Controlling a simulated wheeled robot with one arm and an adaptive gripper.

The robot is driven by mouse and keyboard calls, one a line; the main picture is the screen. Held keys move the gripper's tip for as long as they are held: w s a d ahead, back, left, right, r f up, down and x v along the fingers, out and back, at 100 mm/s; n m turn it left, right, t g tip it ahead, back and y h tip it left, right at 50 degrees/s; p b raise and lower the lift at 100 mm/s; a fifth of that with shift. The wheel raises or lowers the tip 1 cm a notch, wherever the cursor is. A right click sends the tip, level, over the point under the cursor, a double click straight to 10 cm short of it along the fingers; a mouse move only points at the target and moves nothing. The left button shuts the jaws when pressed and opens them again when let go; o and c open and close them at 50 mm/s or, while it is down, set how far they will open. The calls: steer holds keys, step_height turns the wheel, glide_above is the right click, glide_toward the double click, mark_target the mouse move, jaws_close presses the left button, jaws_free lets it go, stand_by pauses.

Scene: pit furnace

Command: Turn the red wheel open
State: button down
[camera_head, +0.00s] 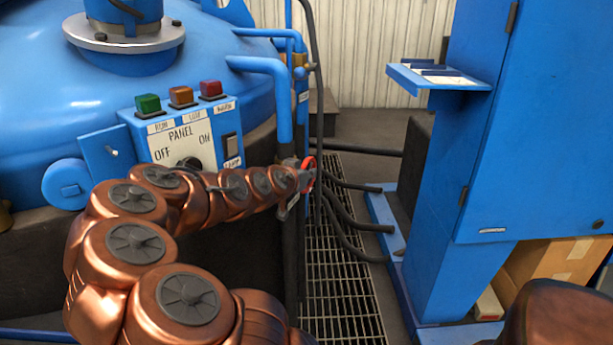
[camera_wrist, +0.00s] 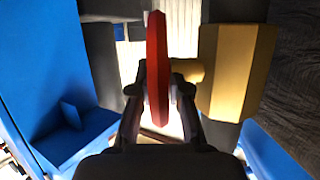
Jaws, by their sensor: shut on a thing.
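The red wheel (camera_head: 308,174) is at the end of my outstretched arm, beside the blue pipes of the furnace. In the wrist view the red wheel (camera_wrist: 157,70) shows edge-on as an upright red strip, with a brass valve body (camera_wrist: 236,72) close on its right. My gripper (camera_head: 297,176) reaches the wheel from the left. In the wrist view its two fingers (camera_wrist: 159,98) stand on either side of the wheel's rim and are shut on it. The wheel's face and part of its rim are hidden by the fingers and the viewing angle.
A control panel (camera_head: 183,145) with green, orange and red buttons stands above my arm on the blue furnace (camera_head: 70,100). Black hoses (camera_head: 345,215) run over a floor grate (camera_head: 340,290) beside the wheel. A tall blue cabinet (camera_head: 540,120) stands on the right.

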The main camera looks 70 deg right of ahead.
steer(key=c, duration=1.1)
jaws_free()
steer(key=shift+a, duration=0.1)
steer(key=shift+w+a+r, duration=0.15)
steer(key=shift+a+r, duration=0.15)
steer(key=shift+a, duration=0.3)
steer(key=shift+v, duration=5.3)
